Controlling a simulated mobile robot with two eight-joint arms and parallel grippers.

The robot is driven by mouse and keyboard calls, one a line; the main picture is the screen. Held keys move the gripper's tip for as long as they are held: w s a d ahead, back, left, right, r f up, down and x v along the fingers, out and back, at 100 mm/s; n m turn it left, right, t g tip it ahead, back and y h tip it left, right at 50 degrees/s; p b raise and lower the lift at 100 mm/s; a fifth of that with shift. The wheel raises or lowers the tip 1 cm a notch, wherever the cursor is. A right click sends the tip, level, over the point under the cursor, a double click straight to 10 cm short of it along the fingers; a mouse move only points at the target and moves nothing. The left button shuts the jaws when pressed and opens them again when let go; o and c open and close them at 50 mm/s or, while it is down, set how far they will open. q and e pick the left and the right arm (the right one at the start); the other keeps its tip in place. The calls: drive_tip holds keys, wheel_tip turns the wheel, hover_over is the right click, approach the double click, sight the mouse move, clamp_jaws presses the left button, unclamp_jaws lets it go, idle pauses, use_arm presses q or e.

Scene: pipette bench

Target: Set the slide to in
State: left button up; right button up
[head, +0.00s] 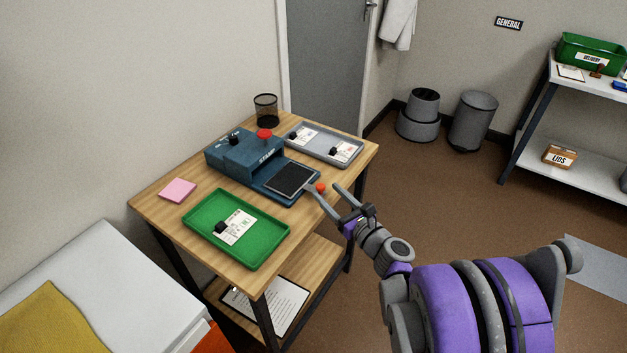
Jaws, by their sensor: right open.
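A blue machine (231,157) with lettering on its front stands on the wooden table. Its slide (292,179), a dark flat plate, lies out in front of the housing on the blue base. A small red knob (320,187) is at the slide's outer right end. My right gripper (322,184) is open at that end, one finger on each side of the knob in this view. I cannot tell whether a finger touches it. My left gripper is not in view.
A green tray (262,262) with a card and a black piece is at the table's front. A pink pad (178,190) and a mesh cup (266,109) are also on the table (150,205). A red button (264,134) tops the machine.

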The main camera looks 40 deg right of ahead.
sight(300, 180)
drive_tip(key=w, duration=0.7)
drive_tip(key=shift+w+d, duration=0.2)
clamp_jaws()
idle(1.1)
